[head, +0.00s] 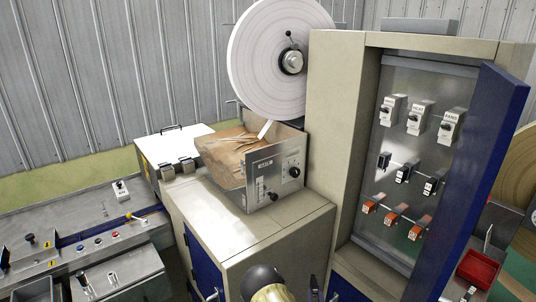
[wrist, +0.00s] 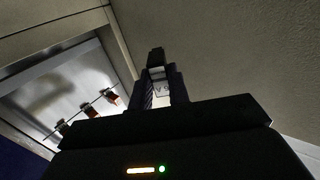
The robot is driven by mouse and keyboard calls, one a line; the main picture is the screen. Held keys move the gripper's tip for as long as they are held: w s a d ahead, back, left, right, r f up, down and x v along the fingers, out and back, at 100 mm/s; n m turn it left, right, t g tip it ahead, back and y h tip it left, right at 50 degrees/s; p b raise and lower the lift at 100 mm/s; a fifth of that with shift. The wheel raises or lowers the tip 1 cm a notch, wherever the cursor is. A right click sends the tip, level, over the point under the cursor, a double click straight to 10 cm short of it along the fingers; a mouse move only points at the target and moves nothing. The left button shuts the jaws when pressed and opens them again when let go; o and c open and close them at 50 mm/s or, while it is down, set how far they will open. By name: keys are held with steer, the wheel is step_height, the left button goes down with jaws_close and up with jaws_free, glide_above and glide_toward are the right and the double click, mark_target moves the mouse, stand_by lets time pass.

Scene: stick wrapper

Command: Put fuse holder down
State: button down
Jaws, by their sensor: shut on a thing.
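In the wrist view my gripper (wrist: 160,84) is shut on a small fuse holder (wrist: 162,89). Its pale face shows between the dark fingers, and much of it is hidden by them. The held piece is set against a plain beige surface; I cannot tell whether it touches it. In the head view the gripper cannot be made out clearly.
The blue cabinet door (head: 464,170) stands open at the right. A metal control box (head: 275,178) sits on the beige machine housing (head: 250,235), under a large white reel (head: 262,60). A red bin (head: 478,268) is at lower right. The housing top before the box is clear.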

mark_target(315, 289)
stand_by(0.3)
steer(key=shift+s+f, duration=0.1)
steer(key=shift+s, duration=0.15)
steer(key=s, duration=0.1)
steer(key=s+r, duration=0.1)
steer(key=s, duration=0.1)
steer(key=shift+s+a+r, duration=0.1)
steer(key=shift+s+r, duration=0.2)
steer(key=shift+r, duration=0.05)
steer(key=shift+s+r, duration=0.2)
steer(key=shift+r, duration=0.15)
